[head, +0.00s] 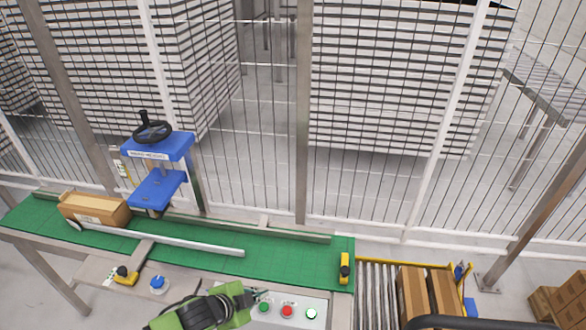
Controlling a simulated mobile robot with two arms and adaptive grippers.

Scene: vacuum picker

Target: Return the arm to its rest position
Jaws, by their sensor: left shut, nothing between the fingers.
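My left gripper (236,302), green and black, shows at the bottom edge, left of the middle. It is shut and empty. It appears just left of a grey control panel (278,321) with green, red and white-ringed buttons, and overlaps its left end in the picture. I cannot tell whether it touches the panel. The rest of my left arm is mostly cut off by the lower edge. My right gripper is not in view.
A green conveyor belt (290,262) runs behind the gripper, with a cardboard box (95,209) at its left and a blue machine (157,165) over it. A roller conveyor (376,290) with brown boxes (412,294) stands right. A wire fence (303,120) closes the back.

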